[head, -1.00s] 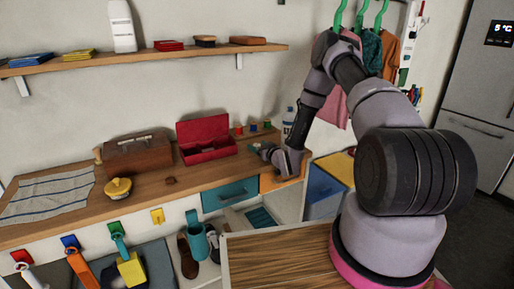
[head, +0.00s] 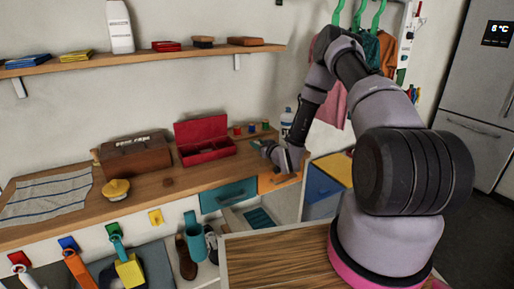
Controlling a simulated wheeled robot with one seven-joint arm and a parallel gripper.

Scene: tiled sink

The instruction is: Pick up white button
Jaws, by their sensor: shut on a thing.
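My gripper (head: 258,146) is at the right end of the wooden counter (head: 150,190), near the thread spools and above the orange drawer front. It is small and far off in the head view. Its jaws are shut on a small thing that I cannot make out. I cannot pick out a white button anywhere in this view.
An open red box (head: 204,138), a brown box (head: 135,155), a yellow round container (head: 116,189) and a striped cloth (head: 48,196) lie on the counter. Small spools (head: 251,129) and a bottle (head: 287,121) stand near the gripper. A shelf (head: 150,57) runs above.

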